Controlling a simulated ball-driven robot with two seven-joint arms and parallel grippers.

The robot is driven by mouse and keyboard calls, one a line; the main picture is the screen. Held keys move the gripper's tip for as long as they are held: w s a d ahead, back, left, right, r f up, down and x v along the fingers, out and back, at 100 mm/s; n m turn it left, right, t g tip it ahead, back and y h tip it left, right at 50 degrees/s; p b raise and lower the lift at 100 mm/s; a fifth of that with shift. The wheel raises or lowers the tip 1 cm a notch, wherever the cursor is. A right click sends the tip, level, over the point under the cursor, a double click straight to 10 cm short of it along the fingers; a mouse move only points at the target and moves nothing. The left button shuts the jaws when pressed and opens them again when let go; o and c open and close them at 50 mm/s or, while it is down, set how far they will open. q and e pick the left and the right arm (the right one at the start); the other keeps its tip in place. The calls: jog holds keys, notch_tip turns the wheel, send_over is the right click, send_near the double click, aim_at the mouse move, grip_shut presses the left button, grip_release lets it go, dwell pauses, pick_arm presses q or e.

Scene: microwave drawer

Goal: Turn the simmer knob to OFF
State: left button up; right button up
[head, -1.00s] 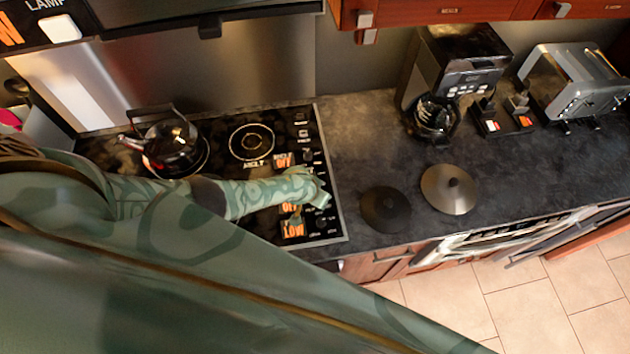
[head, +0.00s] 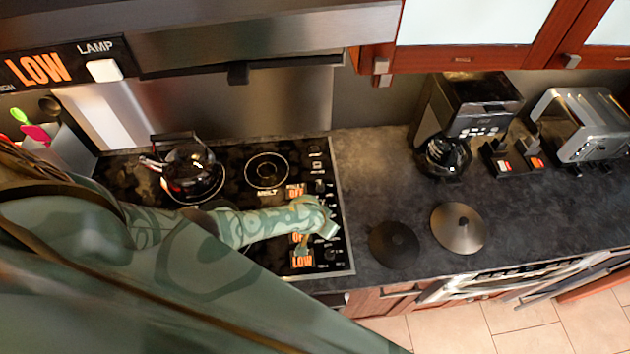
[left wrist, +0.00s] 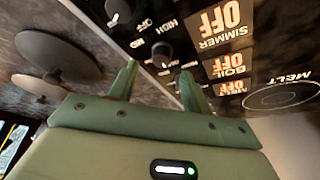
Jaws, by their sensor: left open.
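A dark knob (left wrist: 162,52) on the black stove panel stands just ahead of my left gripper (left wrist: 158,72) in the left wrist view, between its two green fingertips. The gripper is open and its fingers look apart from the knob. The sign beside it reads SIMMER OFF (left wrist: 222,25); it appears to belong to this knob, though I cannot tell for certain. In the head view my left gripper (head: 328,228) is over the right-hand strip of the cooktop (head: 338,262) and covers the middle knobs. My right gripper is not in view.
Another knob (left wrist: 117,12) lies farther left in the wrist view. A BOIL OFF sign (left wrist: 228,65) is below the simmer sign. A kettle (head: 192,168) stands on the rear left burner. Two round lids (head: 458,228) lie on the counter right of the stove.

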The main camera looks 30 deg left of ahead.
pick_arm(q)
jog(key=v, duration=1.2)
jog(key=shift+s, duration=0.15)
